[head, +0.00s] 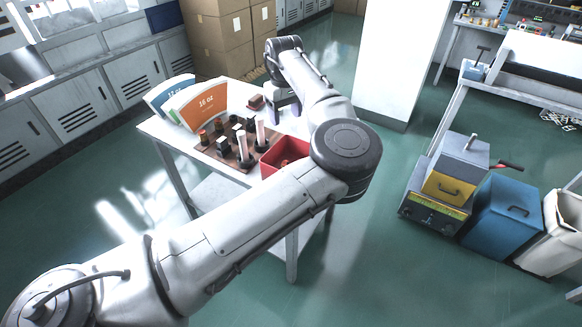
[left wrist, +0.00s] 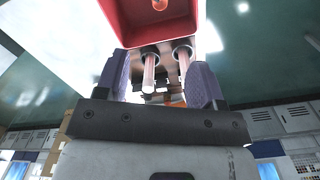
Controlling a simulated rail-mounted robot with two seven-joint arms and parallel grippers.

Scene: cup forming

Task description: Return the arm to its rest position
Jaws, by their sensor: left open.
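My left arm reaches in from the lower left over the white table (head: 150,128). My left gripper (head: 285,108) hangs near the table's far right part, partly hidden behind my own arm. In the left wrist view its two purple fingers (left wrist: 158,68) are apart, with no object clearly held. Two pale rods on dark bases (left wrist: 149,75) show between the fingers, apparently beyond them. The right gripper is not in view.
The table carries a brown board (head: 209,147) with several small parts, a red bin (head: 288,153) and an orange "16 oz" card (head: 204,102). A blue bin (head: 502,215) stands at right. Cardboard boxes (head: 222,45) stand behind. Green floor is clear in front.

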